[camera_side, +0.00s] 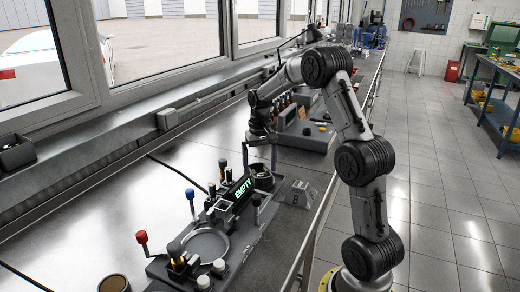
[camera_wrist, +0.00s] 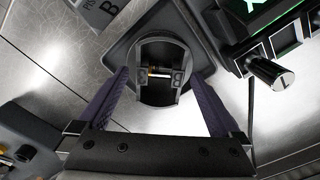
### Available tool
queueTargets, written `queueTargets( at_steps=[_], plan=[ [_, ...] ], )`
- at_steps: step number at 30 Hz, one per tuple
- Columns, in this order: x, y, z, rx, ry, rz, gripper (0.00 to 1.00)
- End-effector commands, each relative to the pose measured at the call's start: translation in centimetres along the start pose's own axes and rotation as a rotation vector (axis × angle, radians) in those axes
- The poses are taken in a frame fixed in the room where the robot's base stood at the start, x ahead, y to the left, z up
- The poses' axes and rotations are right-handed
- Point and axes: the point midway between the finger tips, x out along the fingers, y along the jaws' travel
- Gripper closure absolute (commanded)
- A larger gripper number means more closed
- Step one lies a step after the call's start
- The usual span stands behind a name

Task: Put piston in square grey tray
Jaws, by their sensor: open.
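In the side view my gripper (camera_side: 260,157) points down over the round dark holder area (camera_side: 262,181); the piston is hard to make out there.
A fixture with a lit "EMPTY" display (camera_side: 241,187) stands just left of my gripper, with a red-knobbed lever (camera_side: 141,238) and a blue-knobbed lever (camera_side: 190,194). A sloped "B" label block (camera_side: 299,193) is at the right. Another rack (camera_side: 308,135) stands behind. Bare bench lies left.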

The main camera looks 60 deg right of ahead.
Motion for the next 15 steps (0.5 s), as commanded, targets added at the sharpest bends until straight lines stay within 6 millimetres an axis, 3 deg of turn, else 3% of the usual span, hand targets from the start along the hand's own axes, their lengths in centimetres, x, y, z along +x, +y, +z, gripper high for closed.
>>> queueTargets(
  at_steps=[9, 15],
  plan=[
    [-6.7, 0.0, -0.1, 0.000, 0.005, -0.001, 0.00],
    [-9.3, 0.0, 0.0, 0.000, 0.002, 0.000, 0.00]
  ],
)
